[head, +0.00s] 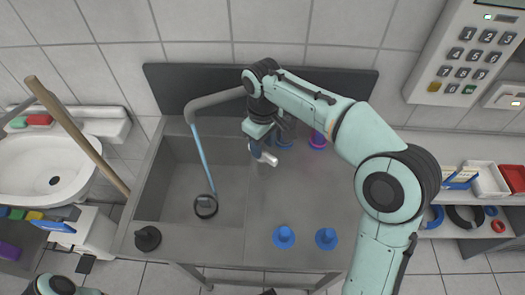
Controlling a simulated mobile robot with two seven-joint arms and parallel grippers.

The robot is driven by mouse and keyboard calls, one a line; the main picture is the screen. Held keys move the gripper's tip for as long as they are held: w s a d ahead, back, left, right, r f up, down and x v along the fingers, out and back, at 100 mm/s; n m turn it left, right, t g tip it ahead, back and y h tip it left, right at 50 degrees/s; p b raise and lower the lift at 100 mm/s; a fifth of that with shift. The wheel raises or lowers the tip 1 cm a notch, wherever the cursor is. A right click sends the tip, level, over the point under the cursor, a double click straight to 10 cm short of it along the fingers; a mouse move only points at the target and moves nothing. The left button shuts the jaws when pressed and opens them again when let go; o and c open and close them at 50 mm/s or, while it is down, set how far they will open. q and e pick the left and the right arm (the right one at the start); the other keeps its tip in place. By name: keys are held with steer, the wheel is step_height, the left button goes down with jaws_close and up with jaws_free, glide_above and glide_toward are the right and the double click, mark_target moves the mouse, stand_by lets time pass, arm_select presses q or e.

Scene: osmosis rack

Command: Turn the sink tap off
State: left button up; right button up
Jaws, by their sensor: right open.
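The sink tap's grey spout (215,98) arches left over the basin of the metal sink (170,185). A thin blue stream of water (203,155) runs from its mouth down to the black ring-shaped drain (205,207), so the tap is on. My right gripper (263,154) is open, pointing down just right of the spout, over the right side of the sink unit. My right arm and hand cover the spout's base, and I cannot make out the tap's handle. I cannot tell whether the gripper touches anything. My left gripper is out of view.
A black stopper (147,238) sits at the front left corner. A wooden pole (80,135) leans at the left. A keypad panel (468,55) is at the upper right.

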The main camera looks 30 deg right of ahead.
mark_target(263, 155)
steer(key=shift+f, duration=1.2)
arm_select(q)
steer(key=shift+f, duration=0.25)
arm_select(e)
steer(key=c, duration=0.7)
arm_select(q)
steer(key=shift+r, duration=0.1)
arm_select(e)
steer(key=n+p, duration=0.1)
steer(key=n, duration=0.2)
steer(key=shift+r+n+p, duration=0.15)
steer(key=shift+n+p, duration=0.25)
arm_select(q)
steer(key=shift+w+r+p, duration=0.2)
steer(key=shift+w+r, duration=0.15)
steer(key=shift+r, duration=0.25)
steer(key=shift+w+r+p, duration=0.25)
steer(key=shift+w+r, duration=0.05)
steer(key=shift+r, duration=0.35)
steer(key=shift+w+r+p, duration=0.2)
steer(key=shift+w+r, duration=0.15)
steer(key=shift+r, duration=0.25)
arm_select(e)
steer(key=shift+n, duration=1.9)
